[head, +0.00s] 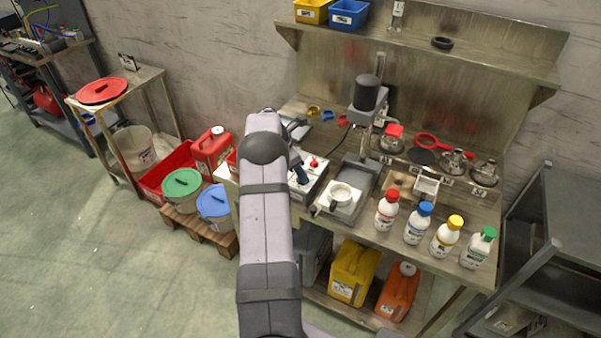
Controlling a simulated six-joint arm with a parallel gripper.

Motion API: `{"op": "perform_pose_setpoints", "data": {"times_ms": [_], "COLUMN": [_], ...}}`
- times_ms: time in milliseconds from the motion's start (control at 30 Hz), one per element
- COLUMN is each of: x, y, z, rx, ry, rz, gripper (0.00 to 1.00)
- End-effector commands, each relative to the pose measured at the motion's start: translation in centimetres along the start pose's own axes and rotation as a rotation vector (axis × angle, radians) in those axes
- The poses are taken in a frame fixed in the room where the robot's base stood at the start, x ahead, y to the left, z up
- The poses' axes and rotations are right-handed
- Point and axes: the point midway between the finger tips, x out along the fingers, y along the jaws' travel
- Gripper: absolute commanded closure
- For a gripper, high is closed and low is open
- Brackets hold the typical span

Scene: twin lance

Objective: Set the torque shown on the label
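My arm reaches up from the bottom of the head view and bends over at the left end of the bench. My gripper (300,175) seems to be the dark part beside a grey control box (313,184); whether its fingers are open or shut is too small to tell. The box has a red knob (314,162) on top, and my arm hides part of its left side. Small labels show on bottles and bins, but no torque value is readable.
Bottles with red (387,211), blue (418,224), yellow (446,237) and green (478,248) caps line the bench's front right. A shelf (450,40) overhangs the back. Buckets (183,190) stand left on a pallet.

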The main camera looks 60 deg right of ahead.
Motion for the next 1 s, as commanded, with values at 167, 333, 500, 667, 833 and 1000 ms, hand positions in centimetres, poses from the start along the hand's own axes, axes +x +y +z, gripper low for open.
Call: {"op": "perform_pose_setpoints", "data": {"times_ms": [167, 333, 500, 667, 833, 1000], "x": [0.00, 0.10, 0.10, 0.08, 0.04, -0.03], "y": [0.02, 0.19, 0.29, 0.38, 0.44, 0.37], "z": [0.02, 0.07, 0.11, 0.19, 0.25, 0.22], "rx": [0.010, 0.086, 0.197, 0.279, 0.343, 0.382], "ry": [0.000, -0.002, -0.002, -0.003, -0.004, -0.003], "rz": [-0.004, -0.035, -0.081, -0.114, -0.139, -0.155], "gripper": [0.96, 0.96, 0.96, 0.96, 0.96, 0.96]}}
